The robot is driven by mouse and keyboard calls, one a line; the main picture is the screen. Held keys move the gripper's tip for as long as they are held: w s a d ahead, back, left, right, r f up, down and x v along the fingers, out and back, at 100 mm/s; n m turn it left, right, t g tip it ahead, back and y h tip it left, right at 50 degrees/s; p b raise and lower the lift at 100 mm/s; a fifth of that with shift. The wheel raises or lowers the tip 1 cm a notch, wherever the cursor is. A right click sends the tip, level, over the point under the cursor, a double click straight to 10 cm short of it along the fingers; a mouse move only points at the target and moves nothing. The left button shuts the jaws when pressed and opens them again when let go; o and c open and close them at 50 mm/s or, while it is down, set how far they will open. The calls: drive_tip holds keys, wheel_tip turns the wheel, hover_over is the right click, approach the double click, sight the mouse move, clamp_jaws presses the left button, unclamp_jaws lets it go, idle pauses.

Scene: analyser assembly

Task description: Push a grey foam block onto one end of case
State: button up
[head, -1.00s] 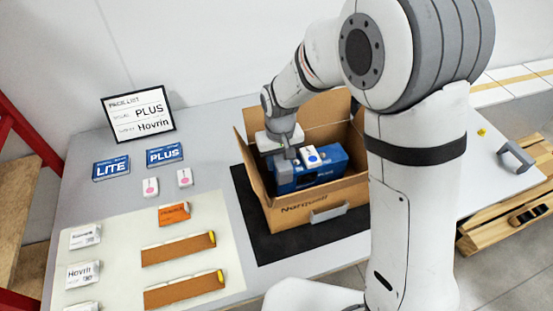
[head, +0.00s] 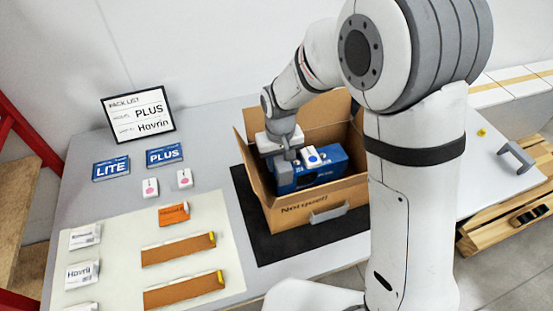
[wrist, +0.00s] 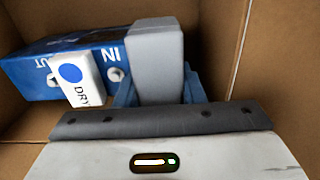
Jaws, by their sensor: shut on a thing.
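The case is a blue box (head: 327,168) lying inside an open cardboard box; its side with the letters IN and OUT also shows in the wrist view (wrist: 38,75). A grey foam block (wrist: 155,62) is at the IN end of the case, in front of or over that end; whether it is fully seated I cannot tell. My gripper (head: 287,157) is inside the box at the left end of the case, shut on the foam block. Its blue fingers (wrist: 125,92) show on both sides of the block. A white DRY packet with a blue dot (wrist: 80,78) lies on the case.
The cardboard box (head: 318,208) stands on a dark mat (head: 262,230), its walls close around my gripper. A pack list sign (head: 138,114) reads PLUS and Havrin. Cards, small packets and brown strips lie at the left of the table.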

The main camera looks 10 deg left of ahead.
drive_tip(key=o, duration=1)
drive_tip(key=shift+f, duration=0.65)
drive_tip(key=shift+o, duration=0.2)
drive_tip(key=shift+w+r+p, duration=0.1)
drive_tip(key=shift+r+p, duration=2.5)
drive_tip(key=shift+r, duration=1.25)
